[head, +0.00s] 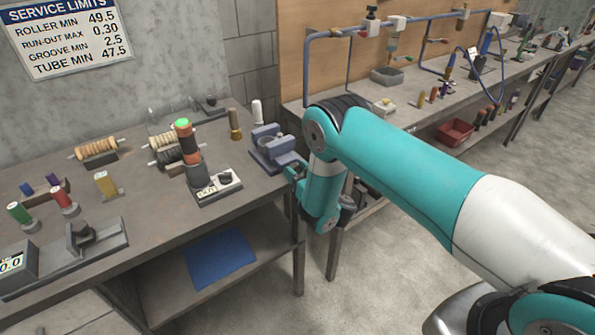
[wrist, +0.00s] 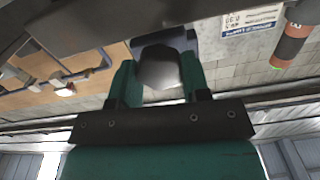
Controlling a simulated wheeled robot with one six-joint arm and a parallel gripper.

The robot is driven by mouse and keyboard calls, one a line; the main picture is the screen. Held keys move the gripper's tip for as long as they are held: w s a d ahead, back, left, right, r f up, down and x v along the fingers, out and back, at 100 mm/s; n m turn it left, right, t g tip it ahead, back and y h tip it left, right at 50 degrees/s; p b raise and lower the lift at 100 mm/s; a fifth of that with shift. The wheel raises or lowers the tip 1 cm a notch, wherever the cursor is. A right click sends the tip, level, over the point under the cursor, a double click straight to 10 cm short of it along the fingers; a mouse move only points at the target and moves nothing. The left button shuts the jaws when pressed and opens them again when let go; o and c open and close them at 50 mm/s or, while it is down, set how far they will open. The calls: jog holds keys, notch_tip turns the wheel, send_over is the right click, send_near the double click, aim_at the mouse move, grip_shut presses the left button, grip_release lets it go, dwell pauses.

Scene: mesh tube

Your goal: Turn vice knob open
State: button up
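The blue vice (head: 272,150) stands at the right end of the near bench in the head view. In the wrist view its dark blue body (wrist: 163,40) lies beyond a rounded grey knob (wrist: 160,70). My gripper (wrist: 159,72) has its two teal fingers spread, one on each side of the knob. I cannot tell whether the fingers press on it or stand just clear. In the head view my gripper (head: 295,172) is at the vice's right side, and my arm partly hides it. The knob cannot be made out there.
A gap separates the near bench from the pegboard bench.

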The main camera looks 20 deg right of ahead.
jog(key=shift+n, duration=0.3)
jog(key=n+b, duration=0.3)
jog(key=n, duration=0.5)
jog(key=shift+s+a+f+b, duration=0.1)
jog(key=shift+f+b, duration=0.05)
jog(key=shift+b, duration=0.2)
jog(key=shift+n, duration=0.4)
jog(key=o, duration=0.9)
jog(key=shift+o, duration=0.2)
jog(key=shift+a, duration=0.1)
